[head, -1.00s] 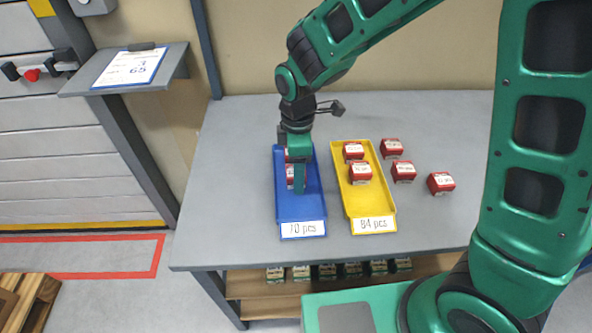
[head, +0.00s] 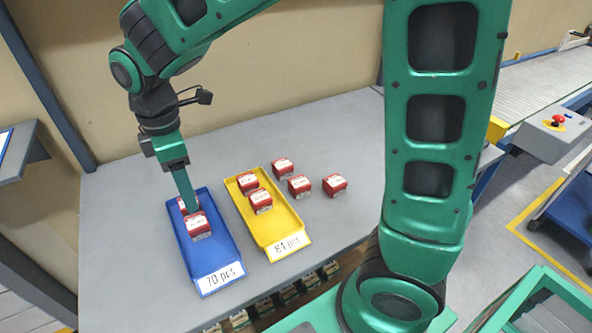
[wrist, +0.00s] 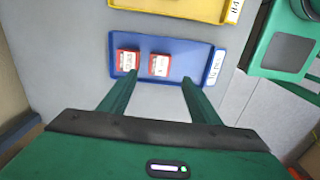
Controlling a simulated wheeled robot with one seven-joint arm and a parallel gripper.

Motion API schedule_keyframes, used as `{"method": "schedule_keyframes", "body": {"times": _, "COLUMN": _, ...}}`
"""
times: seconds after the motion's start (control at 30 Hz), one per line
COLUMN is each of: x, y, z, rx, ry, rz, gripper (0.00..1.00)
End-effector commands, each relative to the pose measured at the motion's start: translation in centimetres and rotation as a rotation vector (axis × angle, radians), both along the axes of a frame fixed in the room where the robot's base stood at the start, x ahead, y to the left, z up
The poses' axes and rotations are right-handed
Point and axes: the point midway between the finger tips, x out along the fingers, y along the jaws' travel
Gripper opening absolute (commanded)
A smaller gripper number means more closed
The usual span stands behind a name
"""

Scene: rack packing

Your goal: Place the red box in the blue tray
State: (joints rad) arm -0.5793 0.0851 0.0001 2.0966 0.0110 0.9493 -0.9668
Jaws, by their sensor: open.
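The blue tray (head: 213,262) lies on the grey table, with a "70 pcs" label at its near end. Two red boxes with white tops sit in it: a nearer red box (head: 199,228) and a farther red box (head: 183,206), partly hidden by my gripper. The wrist view shows both, a left red box (wrist: 128,62) and a right red box (wrist: 159,65), side by side with a gap inside the blue tray (wrist: 195,60). My gripper (head: 192,208) is over the tray's far half. In the wrist view its fingers (wrist: 157,82) are spread with nothing between them.
A yellow tray (head: 285,228) labelled "84 pcs" lies right of the blue tray, holding two red boxes (head: 254,192). Three more red boxes (head: 299,186) stand on the table to its right and behind. Several small boxes (head: 288,293) sit on a shelf below.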

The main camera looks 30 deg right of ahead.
Motion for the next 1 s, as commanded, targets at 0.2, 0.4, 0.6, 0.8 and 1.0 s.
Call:
{"method": "schedule_keyframes", "body": {"times": 0.2, "x": 0.2, "y": -3.5, "z": 0.6, "rx": -0.005, "ry": -0.006, "rz": -0.13, "gripper": 0.57}}
{"method": "schedule_keyframes", "body": {"times": 0.4, "x": -1.5, "y": -15.3, "z": 2.2, "rx": -0.018, "ry": -0.019, "rz": -0.625, "gripper": 0.57}}
{"method": "schedule_keyframes", "body": {"times": 0.6, "x": -7.3, "y": -26.2, "z": 2.7, "rx": -0.021, "ry": -0.02, "rz": -1.198, "gripper": 0.57}}
{"method": "schedule_keyframes", "body": {"times": 0.8, "x": -14.9, "y": -32.7, "z": 2.1, "rx": -0.012, "ry": -0.007, "rz": -1.72, "gripper": 0.57}}
{"method": "schedule_keyframes", "body": {"times": 1.0, "x": -19.8, "y": -34.8, "z": 1.3, "rx": -0.002, "ry": 0.009, "rz": -2.029, "gripper": 0.57}}
